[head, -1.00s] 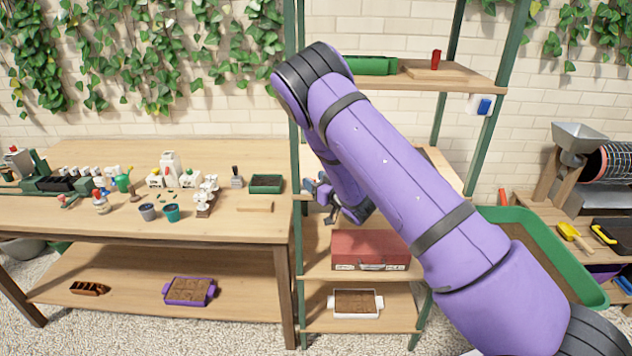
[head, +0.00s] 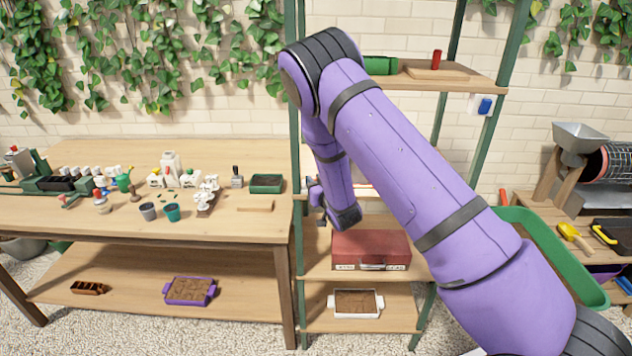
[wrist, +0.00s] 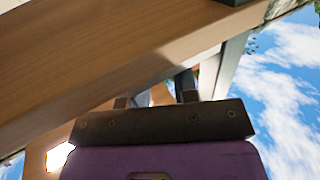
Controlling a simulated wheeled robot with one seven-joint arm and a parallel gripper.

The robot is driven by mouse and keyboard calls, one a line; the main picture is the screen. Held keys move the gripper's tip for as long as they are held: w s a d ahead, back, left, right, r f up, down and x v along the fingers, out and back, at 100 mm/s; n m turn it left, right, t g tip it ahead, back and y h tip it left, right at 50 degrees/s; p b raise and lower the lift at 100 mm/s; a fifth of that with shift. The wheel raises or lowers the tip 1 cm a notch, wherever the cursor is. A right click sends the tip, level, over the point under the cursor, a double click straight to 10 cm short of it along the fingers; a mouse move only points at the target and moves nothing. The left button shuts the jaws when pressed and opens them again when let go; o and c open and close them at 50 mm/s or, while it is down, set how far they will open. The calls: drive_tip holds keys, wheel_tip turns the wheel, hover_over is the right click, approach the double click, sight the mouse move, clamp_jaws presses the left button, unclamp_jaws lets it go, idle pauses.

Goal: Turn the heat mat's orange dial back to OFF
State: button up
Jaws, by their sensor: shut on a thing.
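My gripper (head: 316,190) is at the left front edge of the middle shelf of the rack, partly behind my own forearm. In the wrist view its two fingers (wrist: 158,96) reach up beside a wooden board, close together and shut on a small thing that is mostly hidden. By its place this is the orange dial, but no orange shows and its setting cannot be read. A thin pale strip with a bit of red (head: 361,185) shows on that shelf behind my arm. I cannot tell if it is part of the heat mat.
A red toolbox (head: 370,247) stands on the shelf below, with a white soil tray (head: 356,302) lower down. The rack's green post (head: 297,120) is close to my gripper's left. A workbench (head: 110,222) with pots and bottles is at left, a green tray (head: 519,212) at right.

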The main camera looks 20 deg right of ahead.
drive_tip(key=m+h, duration=0.2)
drive_tip(key=h, duration=0.1)
drive_tip(key=m+h, duration=0.1)
drive_tip(key=h, duration=0.1)
drive_tip(key=shift+a, duration=0.35)
drive_tip(key=shift+a+m+g+h, duration=0.15)
drive_tip(key=shift+m+g+h, duration=0.45)
drive_tip(key=shift+m+h, duration=1.45)
drive_tip(key=shift+n+h, duration=0.25)
drive_tip(key=shift+h, duration=0.3)
drive_tip(key=o, duration=0.9)
drive_tip(key=shift+w+n+y, duration=0.1)
drive_tip(key=shift+n+y, duration=0.2)
drive_tip(key=shift+y, duration=0.3)
